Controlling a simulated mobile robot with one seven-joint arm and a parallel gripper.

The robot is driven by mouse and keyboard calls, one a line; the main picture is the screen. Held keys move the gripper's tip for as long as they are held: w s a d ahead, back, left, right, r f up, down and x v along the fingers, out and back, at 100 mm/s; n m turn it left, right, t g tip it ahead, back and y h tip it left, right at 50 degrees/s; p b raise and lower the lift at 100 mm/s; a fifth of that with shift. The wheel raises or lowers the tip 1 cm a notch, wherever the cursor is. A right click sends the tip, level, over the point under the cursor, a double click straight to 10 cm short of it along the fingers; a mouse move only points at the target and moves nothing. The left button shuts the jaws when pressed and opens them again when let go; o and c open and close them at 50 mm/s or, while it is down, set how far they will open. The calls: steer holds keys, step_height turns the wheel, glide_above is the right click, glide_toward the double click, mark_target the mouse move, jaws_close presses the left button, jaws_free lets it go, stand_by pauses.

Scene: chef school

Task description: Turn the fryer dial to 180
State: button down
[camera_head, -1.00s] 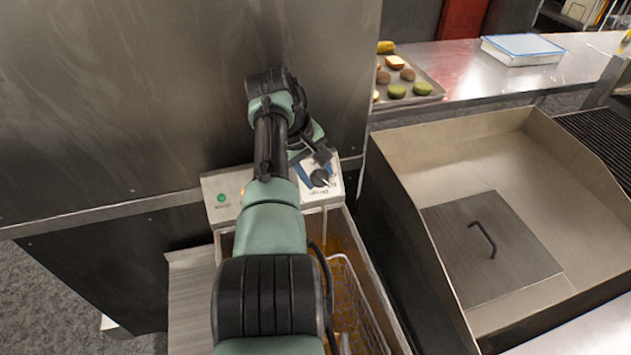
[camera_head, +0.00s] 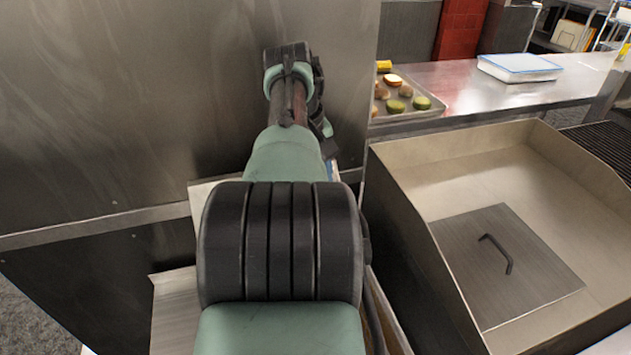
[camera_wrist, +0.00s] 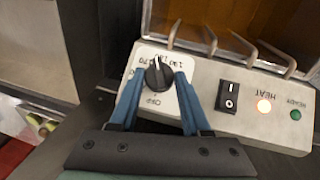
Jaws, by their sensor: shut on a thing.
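The black fryer dial (camera_wrist: 157,77) shows in the wrist view on a white scale plate with printed numbers and OFF. Its white pointer mark faces up in that picture, toward the numbers at the top; I cannot tell exactly which number it meets. My gripper (camera_wrist: 158,74) has its two blue fingers shut on the dial, one on each side. In the head view, my arm hides the dial, the gripper's fingers and most of the fryer panel.
Wire hooks stand by the panel edge. A steel basin (camera_head: 465,170) is to the right; a food tray (camera_head: 432,97) lies behind.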

steer(key=shift+c, duration=1.8)
jaws_free()
steer(key=shift+s+a+r+b, duration=0.1)
steer(key=shift+r+b, duration=0.3)
steer(key=shift+r, duration=0.3)
steer(key=v, duration=1.1)
steer(key=shift+r, duration=0.25)
